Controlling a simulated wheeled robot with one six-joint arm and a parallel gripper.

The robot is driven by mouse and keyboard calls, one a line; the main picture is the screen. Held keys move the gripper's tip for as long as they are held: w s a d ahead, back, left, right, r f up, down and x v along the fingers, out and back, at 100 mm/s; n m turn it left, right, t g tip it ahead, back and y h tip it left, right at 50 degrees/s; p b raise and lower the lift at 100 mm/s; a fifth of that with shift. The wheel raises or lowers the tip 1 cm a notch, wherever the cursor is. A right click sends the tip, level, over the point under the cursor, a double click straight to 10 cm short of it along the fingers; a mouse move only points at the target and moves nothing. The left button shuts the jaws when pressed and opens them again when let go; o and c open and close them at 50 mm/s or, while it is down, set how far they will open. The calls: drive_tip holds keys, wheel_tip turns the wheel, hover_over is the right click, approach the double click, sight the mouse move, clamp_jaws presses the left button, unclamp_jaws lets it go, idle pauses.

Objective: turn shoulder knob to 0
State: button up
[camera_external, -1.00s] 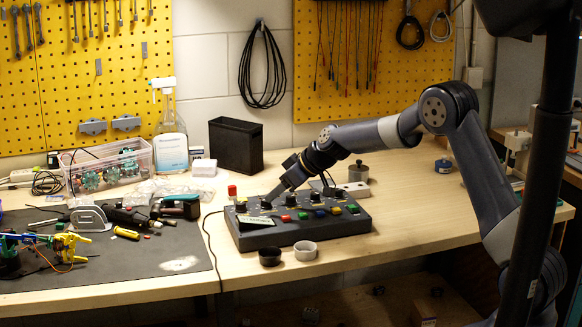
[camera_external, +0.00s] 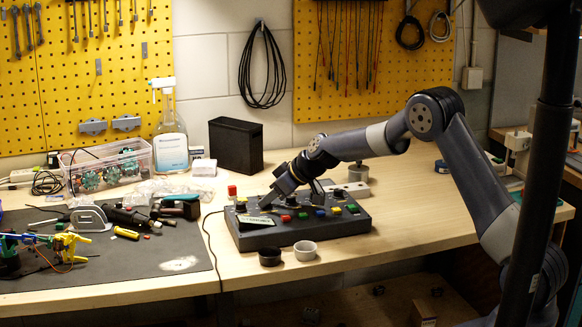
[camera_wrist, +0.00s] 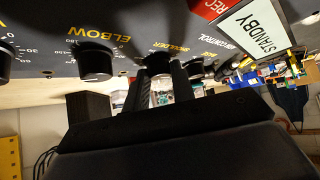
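The dark control box (camera_external: 345,227) lies on the bench in the external view, with several black knobs and coloured buttons. In the wrist view the shoulder knob (camera_wrist: 157,64) sits beside the yellow SHOULDER lettering, which appears upside down. My gripper (camera_wrist: 161,72) has its two fingers apart, one at each side of the shoulder knob, tips close to it. I cannot tell whether they touch it. The knob's pointer and scale are mostly hidden.
The elbow knob (camera_wrist: 96,62) and the base knob (camera_wrist: 196,69) flank the shoulder knob closely. A STANDBY sign (camera_wrist: 254,38) stands out from the panel.

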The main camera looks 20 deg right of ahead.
drive_tip(key=c, duration=0.4)
drive_tip(key=b, duration=0.3)
drive_tip(key=shift+w+f+n, duration=0.1)
drive_tip(key=shift+f+n, duration=0.15)
drive_tip(key=shift+n, duration=0.05)
drive_tip(key=n+g+b, duration=0.1)
drive_tip(key=b, duration=0.2)
drive_tip(key=shift+y, duration=0.4)
drive_tip(key=shift+w+d+n+g+b, duration=0.1)
drive_tip(key=shift+n+g+b, duration=0.4)
drive_tip(key=shift+n+b, duration=0.45)
drive_tip(key=shift+r+n+g+y, duration=0.3)
drive_tip(key=shift+n+g+y, duration=0.2)
drive_tip(key=shift+n+g, duration=0.35)
drive_tip(key=o, duration=1)
